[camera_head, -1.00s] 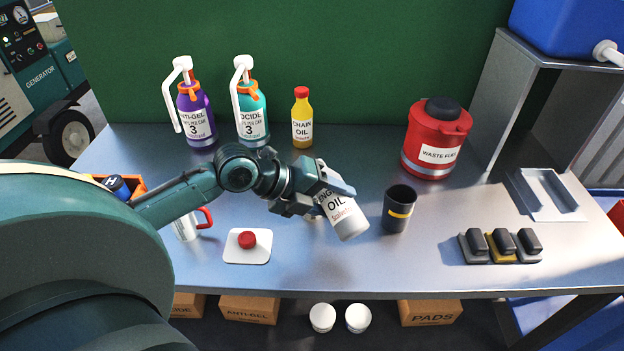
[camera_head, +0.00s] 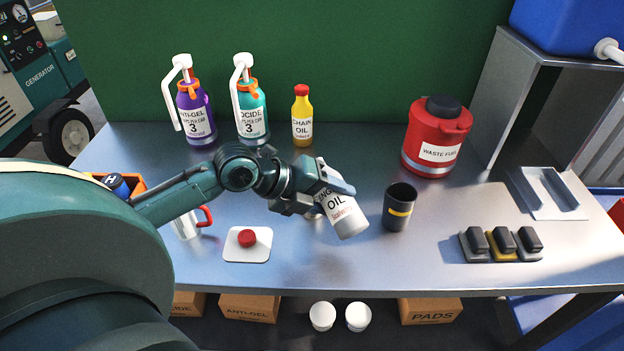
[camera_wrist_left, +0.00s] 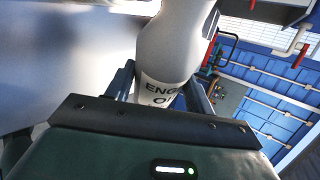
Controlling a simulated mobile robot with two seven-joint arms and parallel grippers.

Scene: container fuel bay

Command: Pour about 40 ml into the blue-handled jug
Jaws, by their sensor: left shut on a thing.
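My left gripper (camera_head: 312,190) is shut on a white engine oil bottle (camera_head: 346,217). A jug with a red handle (camera_head: 187,226) stands at the left, partly behind my arm. I cannot make out a blue-handled jug; a small object below the gripper is mostly hidden. My right gripper is not in view.
Purple (camera_head: 196,118) and teal (camera_head: 251,118) pump bottles and a yellow chain oil bottle (camera_head: 302,120) stand at the back. A red waste fuel can (camera_head: 438,140) stands back right. A red button on a white plate (camera_head: 262,255) and a black-topped switch block (camera_head: 503,258) lie near the front edge.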

